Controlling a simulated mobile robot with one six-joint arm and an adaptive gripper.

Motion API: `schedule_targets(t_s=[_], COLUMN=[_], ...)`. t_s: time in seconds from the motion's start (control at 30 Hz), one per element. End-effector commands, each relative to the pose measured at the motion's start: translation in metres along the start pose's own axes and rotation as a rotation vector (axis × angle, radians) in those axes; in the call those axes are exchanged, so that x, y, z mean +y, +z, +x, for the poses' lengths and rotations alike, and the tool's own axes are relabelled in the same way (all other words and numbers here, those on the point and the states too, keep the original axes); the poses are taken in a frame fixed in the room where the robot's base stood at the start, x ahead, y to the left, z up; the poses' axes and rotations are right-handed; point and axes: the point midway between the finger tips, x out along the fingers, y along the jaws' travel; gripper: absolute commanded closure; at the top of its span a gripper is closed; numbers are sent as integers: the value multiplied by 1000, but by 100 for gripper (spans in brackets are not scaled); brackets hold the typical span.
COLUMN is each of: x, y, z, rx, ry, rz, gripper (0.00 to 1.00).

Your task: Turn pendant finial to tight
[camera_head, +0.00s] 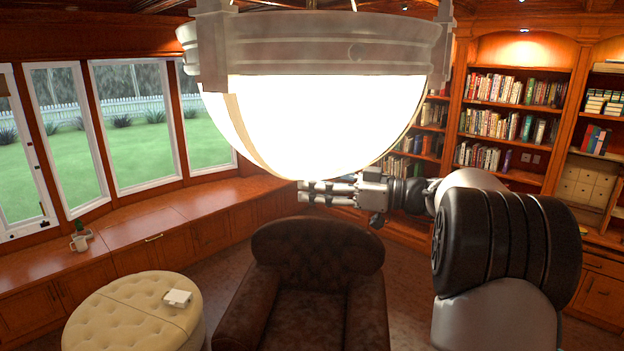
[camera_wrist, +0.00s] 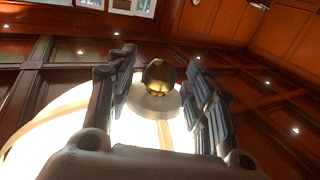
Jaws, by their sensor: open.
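The pendant lamp (camera_head: 315,100) hangs large at the top of the head view, with a metal rim and a brightly lit bowl. In the wrist view its glowing bowl (camera_wrist: 55,140) fills the lower left and middle. The finial (camera_wrist: 159,75) is a round brass knob on a pale disc at the bowl's underside. It appears between the two open fingers of my gripper (camera_wrist: 160,88), with a gap on each side. In the head view my gripper (camera_head: 302,192) points left, just below the bowl's lowest part. The finial cannot be made out there.
A brown leather armchair (camera_head: 310,265) stands below the lamp. A cream tufted ottoman (camera_head: 110,315) with a small white box (camera_head: 177,297) is at lower left. A window bench (camera_head: 140,225) runs along the left, and bookshelves (camera_head: 515,90) line the right. Open air surrounds my gripper's underside.

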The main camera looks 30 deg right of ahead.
Motion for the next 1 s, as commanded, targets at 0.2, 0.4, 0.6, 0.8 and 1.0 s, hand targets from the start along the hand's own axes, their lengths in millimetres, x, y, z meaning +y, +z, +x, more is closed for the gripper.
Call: schedule_targets(t_s=[0.2,0.4,0.6,0.8,1.0], x=[0,0,0,0,0], y=[0,0,0,0,0], z=[10,10,10,10,10], rx=[0,0,0,0,0], ry=[0,1,1,1,1], rz=[0,0,1,1,0], gripper=[53,53,65,79,92])
